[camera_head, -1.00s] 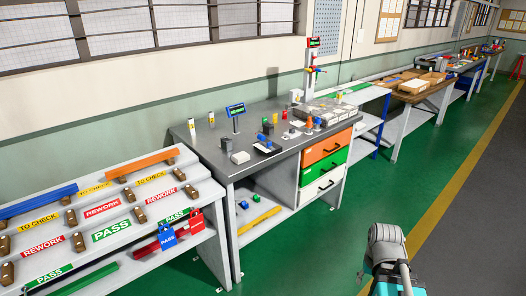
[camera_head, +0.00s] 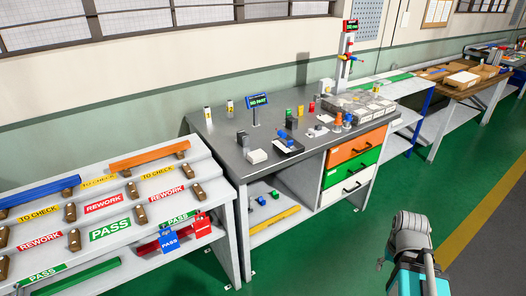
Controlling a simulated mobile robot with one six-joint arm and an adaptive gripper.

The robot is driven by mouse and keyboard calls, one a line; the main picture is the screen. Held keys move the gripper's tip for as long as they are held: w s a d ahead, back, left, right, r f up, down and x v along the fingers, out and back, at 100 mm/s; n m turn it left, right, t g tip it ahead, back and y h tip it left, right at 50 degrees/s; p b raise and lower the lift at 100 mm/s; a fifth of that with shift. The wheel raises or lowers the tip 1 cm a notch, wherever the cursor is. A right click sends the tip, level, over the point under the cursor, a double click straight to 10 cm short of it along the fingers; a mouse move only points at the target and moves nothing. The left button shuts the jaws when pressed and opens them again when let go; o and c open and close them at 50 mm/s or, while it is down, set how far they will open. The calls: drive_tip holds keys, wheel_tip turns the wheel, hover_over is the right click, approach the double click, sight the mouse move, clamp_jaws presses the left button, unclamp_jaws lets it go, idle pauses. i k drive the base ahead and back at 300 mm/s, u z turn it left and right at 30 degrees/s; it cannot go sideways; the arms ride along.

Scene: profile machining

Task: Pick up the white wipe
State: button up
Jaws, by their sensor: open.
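A small flat white piece (camera_head: 318,131) lies on the grey workbench top (camera_head: 225,125), among small parts right of its middle. It may be the white wipe, but it is too small to be sure. A white block (camera_head: 257,156) sits near the bench's front edge. Part of my arm shows at the lower right, over the green floor and apart from the bench. My gripper's fingers are not in view.
A sloped rack (camera_head: 110,232) with PASS, REWORK and TO CHECK labels stands at the left. Orange, green and white drawers (camera_head: 354,148) are under the bench's right side. Clear compartment trays (camera_head: 358,107) sit on top. The green floor (camera_head: 330,250) in front is clear.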

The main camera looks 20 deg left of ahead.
sight(258, 156)
drive_tip(key=u, duration=0.5)
drive_tip(key=i, duration=0.9)
drive_tip(key=u, duration=0.7)
